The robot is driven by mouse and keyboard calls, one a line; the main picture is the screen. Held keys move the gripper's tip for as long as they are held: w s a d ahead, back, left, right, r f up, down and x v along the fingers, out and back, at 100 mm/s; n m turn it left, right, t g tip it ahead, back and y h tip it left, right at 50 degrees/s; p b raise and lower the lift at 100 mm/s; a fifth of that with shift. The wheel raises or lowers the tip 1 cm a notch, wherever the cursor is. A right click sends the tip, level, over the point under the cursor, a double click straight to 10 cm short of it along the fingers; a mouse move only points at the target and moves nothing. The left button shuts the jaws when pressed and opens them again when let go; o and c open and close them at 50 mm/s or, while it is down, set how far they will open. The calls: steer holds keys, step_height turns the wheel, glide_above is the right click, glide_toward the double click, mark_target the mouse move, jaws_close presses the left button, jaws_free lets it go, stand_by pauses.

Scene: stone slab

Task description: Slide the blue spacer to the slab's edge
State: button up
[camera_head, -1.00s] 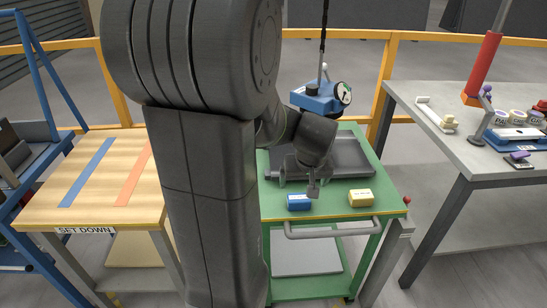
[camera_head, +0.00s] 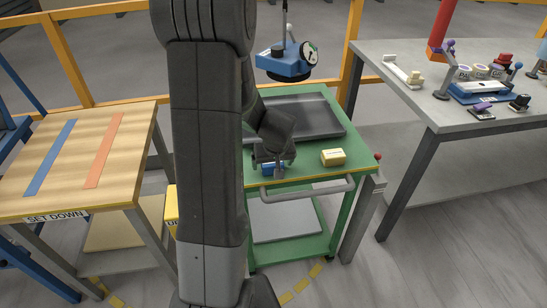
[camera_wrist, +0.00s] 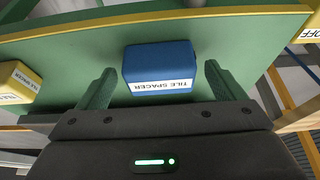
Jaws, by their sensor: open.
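The blue spacer (camera_wrist: 160,66) is a small block labelled "TILE SPACER" on the green cart top (camera_wrist: 60,70). My gripper (camera_wrist: 159,70) is open, with one finger on each side of the spacer and a small gap visible at each side. In the head view my gripper (camera_head: 274,170) is low at the front of the cart and partly covers the spacer (camera_head: 266,169). A dark grey slab or shallow tray (camera_head: 320,122) lies behind it on the cart; my arm hides its left part.
A yellow block (camera_head: 333,157) stands right of my gripper. A gauged blue lifting device (camera_head: 290,62) hangs over the cart's back. The cart's handle (camera_head: 305,190) juts out in front. A wooden set-down table (camera_head: 70,190) is at left, a grey bench (camera_head: 440,110) at right.

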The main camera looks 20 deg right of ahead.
steer(key=shift+w+f, duration=0.15)
steer(key=shift+f, duration=0.25)
steer(key=c, duration=1.1)
steer(key=shift+w+d+p, duration=0.1)
steer(key=shift+w+d, duration=0.2)
steer(key=shift+w, duration=0.85)
steer(key=shift+w+d+p, duration=0.15)
steer(key=shift+w+d, duration=0.15)
steer(key=shift+w, duration=0.85)
steer(key=shift+w+d+p, duration=0.1)
steer(key=shift+w+d, duration=0.2)
steer(key=shift+w, duration=0.85)
steer(key=o, duration=1.1)
steer(key=shift+r, duration=0.15)
steer(key=v, duration=1.3)
steer(key=shift+s+r, duration=0.2)
steer(key=shift+a, duration=0.1)
